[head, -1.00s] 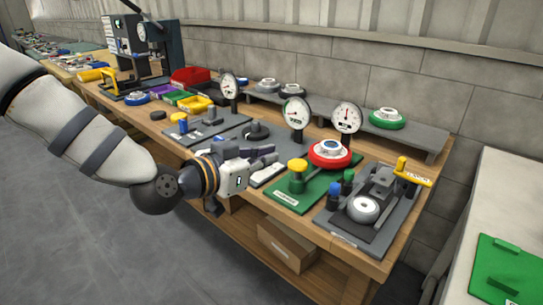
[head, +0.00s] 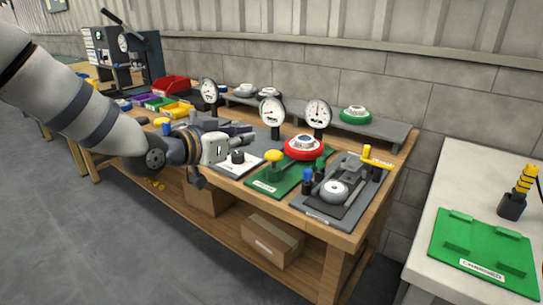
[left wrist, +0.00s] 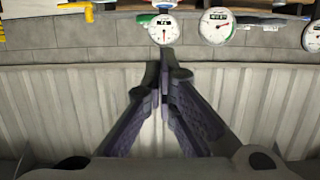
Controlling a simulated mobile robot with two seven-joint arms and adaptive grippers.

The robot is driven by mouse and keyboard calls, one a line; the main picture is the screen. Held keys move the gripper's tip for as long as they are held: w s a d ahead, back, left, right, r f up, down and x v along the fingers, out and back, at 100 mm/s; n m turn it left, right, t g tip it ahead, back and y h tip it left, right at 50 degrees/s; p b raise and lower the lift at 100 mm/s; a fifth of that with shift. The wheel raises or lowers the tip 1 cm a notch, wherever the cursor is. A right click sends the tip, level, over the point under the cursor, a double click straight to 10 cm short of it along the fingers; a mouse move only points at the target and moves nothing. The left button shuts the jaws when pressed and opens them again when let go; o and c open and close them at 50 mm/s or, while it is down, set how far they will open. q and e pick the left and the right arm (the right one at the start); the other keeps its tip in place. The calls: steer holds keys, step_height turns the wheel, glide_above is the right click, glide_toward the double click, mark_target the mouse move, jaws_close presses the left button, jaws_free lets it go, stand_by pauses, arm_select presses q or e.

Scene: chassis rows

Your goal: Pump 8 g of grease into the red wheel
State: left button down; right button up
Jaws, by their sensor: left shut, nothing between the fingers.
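A yellow-topped knob (head: 274,157) stands at the plate's left side. Two dial gauges, one (head: 272,111) to the left and one (head: 317,114) behind the wheel, stand upright. My left gripper (head: 250,139) is shut and empty, left of the green plate and apart from the wheel. In the left wrist view its fingers (left wrist: 163,62) meet below a dial gauge (left wrist: 164,29). My right gripper is not in view.
A grey fixture (head: 346,196) with a white wheel stands right of the green plate. A green wheel (head: 355,115) rests on the rear shelf. A pale table (head: 420,250) with a green tray (head: 485,249) is at the right. A cardboard box (head: 271,240) lies on the bench's lower shelf.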

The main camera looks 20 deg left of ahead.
arm_select(q)
steer(key=shift+w+a, duration=0.15)
steer(key=shift+w, duration=0.25)
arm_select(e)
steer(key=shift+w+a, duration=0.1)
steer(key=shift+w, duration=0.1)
arm_select(q)
steer(key=b, duration=0.2)
glide_above(271, 158)
steer(key=f, duration=0.3)
steer(key=shift+w+f, duration=0.25)
steer(key=shift+w, duration=0.05)
steer(key=shift+s+f, duration=0.1)
steer(key=shift+f, duration=1.35)
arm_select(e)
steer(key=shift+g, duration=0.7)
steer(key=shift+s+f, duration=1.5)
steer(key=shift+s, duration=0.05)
